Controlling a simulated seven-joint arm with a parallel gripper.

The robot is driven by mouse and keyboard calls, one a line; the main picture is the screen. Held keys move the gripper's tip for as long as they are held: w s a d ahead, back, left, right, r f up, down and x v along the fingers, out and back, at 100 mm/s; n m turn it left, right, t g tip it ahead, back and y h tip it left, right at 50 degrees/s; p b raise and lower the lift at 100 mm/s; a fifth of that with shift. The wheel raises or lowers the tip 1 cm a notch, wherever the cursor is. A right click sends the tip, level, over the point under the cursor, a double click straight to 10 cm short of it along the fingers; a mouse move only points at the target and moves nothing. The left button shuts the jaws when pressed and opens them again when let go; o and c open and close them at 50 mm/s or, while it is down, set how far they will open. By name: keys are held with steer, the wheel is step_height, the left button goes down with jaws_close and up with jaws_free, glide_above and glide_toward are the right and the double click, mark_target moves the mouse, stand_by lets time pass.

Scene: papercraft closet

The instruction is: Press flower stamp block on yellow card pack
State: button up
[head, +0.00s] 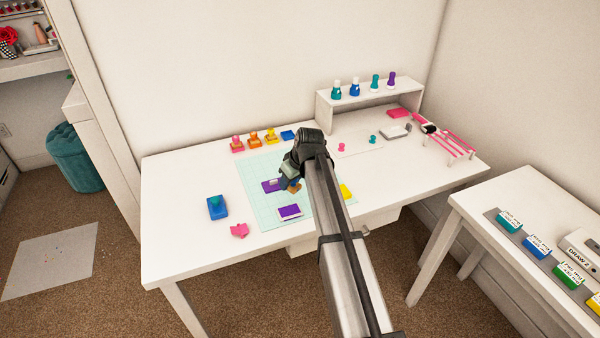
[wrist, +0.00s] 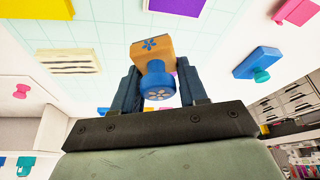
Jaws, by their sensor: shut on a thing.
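The flower stamp block (wrist: 151,48) is a wooden block with a blue flower on its side and a round blue knob. My gripper (wrist: 160,88) is shut on its blue knob. In the head view my gripper (head: 290,178) is over the cutting mat, and only a little of the block (head: 293,187) shows below it. The yellow card pack (head: 346,191) lies to the right of the gripper, partly hidden by my arm. A yellow piece (wrist: 36,8), apparently this pack, shows at the top left in the wrist view, apart from the block.
The pale teal mat (head: 253,212) holds purple cards (head: 290,212) beside the gripper. A blue stamp (head: 217,207) and a pink piece (head: 239,230) lie left of it. Several small stamps (head: 254,138) line the back. A white shelf (head: 370,97) with bottles stands at the back right.

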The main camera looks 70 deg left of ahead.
mark_target(282, 212)
steer(key=n, duration=0.1)
steer(key=s+d+n+g, duration=0.1)
steer(key=n, duration=0.1)
steer(key=s+n+h, duration=0.1)
steer(key=shift+d+r+n+g, duration=0.1)
steer(key=shift+d+n+g, duration=0.2)
steer(key=shift+d, duration=0.1)
steer(key=n, duration=0.1)
steer(key=d+n, duration=0.1)
steer(key=shift+s+r+n+g+h, duration=0.1)
steer(key=shift+s+n+g+h, duration=0.25)
steer(key=shift+n+g+h, duration=0.05)
steer(key=n, duration=0.1)
steer(key=n+h, duration=0.1)
steer(key=shift+s+d+n, duration=0.25)
steer(key=shift+d+n, duration=0.05)
steer(key=shift+d, duration=0.05)
steer(key=shift+d+n+g+h, duration=0.15)
steer(key=shift+n+h, duration=0.1)
steer(key=shift+n, duration=0.4)
steer(key=shift+d+n+g+h, duration=0.15)
steer(key=shift+n+h, duration=0.1)
steer(key=shift+n, duration=0.4)
steer(key=shift+f, duration=2.3)
steer(key=shift+f, duration=0.6)
steer(key=shift+r, duration=0.55)
steer(key=shift+f, duration=0.75)
